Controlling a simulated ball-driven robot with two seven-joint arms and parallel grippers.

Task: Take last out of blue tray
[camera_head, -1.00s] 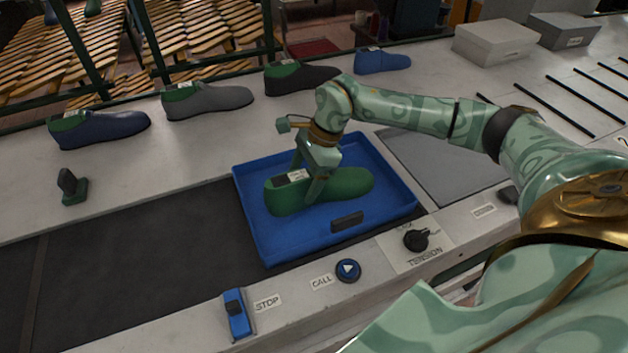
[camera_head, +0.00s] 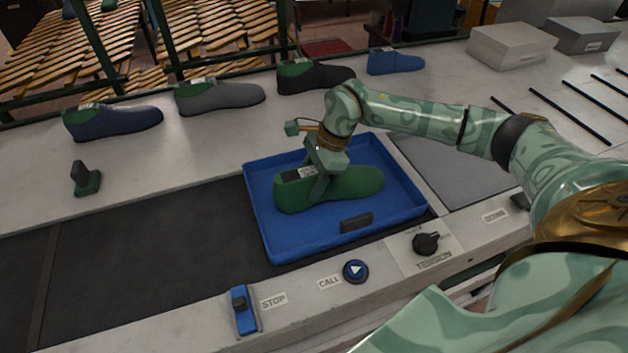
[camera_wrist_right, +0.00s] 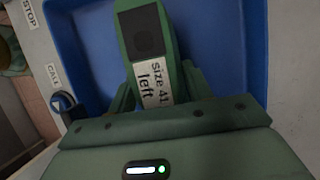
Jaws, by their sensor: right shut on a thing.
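The green last (camera_head: 345,186) lies lengthwise in the blue tray (camera_head: 285,244), toe to the right in the head view. A label reading "size 41 left" and a dark patch are on its top; the last also shows in the right wrist view (camera_wrist_right: 168,17). My right gripper (camera_head: 318,190) reaches down from above and is shut on the last near its label. I cannot tell whether the last touches the tray floor. The tray's blue floor also shows in the right wrist view (camera_wrist_right: 229,50). My left gripper is not in view.
The tray sits on a dark belt (camera_head: 140,260), clear to its left. Lasts with uppers, navy (camera_head: 115,122), grey (camera_head: 222,97), black (camera_head: 318,78) and blue (camera_head: 395,62), stand along the back. A call button (camera_head: 356,271), stop switch (camera_head: 243,312) and tension knob (camera_head: 426,243) line the front edge.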

